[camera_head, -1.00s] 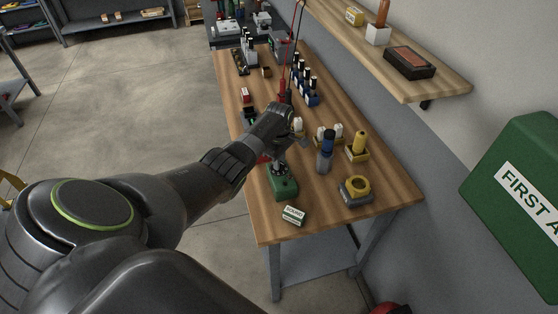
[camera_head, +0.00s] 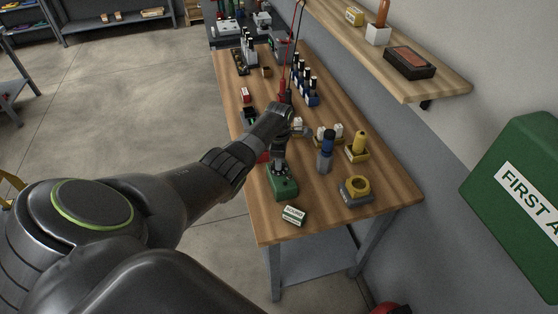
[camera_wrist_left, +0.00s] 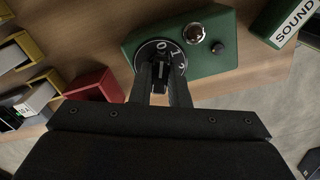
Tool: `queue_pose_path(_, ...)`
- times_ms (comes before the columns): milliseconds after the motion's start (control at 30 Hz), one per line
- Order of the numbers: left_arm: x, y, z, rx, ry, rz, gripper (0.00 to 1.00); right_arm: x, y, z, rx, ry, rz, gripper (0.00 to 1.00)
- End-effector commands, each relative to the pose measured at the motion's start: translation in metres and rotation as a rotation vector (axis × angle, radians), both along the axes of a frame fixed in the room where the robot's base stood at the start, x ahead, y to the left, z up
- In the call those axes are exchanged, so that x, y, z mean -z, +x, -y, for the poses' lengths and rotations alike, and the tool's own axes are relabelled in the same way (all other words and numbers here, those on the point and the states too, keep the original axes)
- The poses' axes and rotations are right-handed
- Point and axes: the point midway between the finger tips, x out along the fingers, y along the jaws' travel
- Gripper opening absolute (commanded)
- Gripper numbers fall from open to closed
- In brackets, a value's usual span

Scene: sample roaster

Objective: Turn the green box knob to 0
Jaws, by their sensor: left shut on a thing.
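The green box (camera_head: 284,188) stands on the wooden bench near its front left edge. In the left wrist view the green box (camera_wrist_left: 225,48) carries a round dial plate with a dark knob (camera_wrist_left: 160,73) and the digits 0, 1 and 2. A chrome part and a small dark fitting sit on the box beside the dial. My left gripper (camera_head: 279,163) points down at the box, and its fingers (camera_wrist_left: 161,84) are shut on the knob. The fingers hide part of the knob, so I cannot tell which digit it points at. My right gripper is not in view.
A blue-capped bottle (camera_head: 326,150), a yellow ring holder (camera_head: 356,189) and a yellow cylinder (camera_head: 358,145) stand to the right. A red block (camera_wrist_left: 94,86) is close by.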

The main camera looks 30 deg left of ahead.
Motion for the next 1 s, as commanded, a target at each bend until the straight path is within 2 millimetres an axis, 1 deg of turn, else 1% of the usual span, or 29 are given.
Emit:
queue_pose_path(300,0.0,0.0,0.0,0.0,0.0,0.0,0.0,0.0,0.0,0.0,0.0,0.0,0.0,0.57)
queue_pose_path(333,0.0,0.0,0.0,0.0,0.0,0.0,0.18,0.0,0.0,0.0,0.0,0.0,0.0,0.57)
queue_pose_path(467,0.0,0.0,0.0,0.0,0.0,0.0,0.35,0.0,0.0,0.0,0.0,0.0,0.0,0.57)
queue_pose_path(500,0.0,0.0,0.0,0.0,0.0,0.0,0.37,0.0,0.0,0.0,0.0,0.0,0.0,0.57)
queue_pose_path(833,-0.002,0.001,0.0,0.0,0.0,0.001,0.37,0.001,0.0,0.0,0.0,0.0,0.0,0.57)
queue_pose_path(1000,-0.013,0.001,0.0,0.0,0.0,0.003,0.37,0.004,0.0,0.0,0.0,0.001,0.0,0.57)
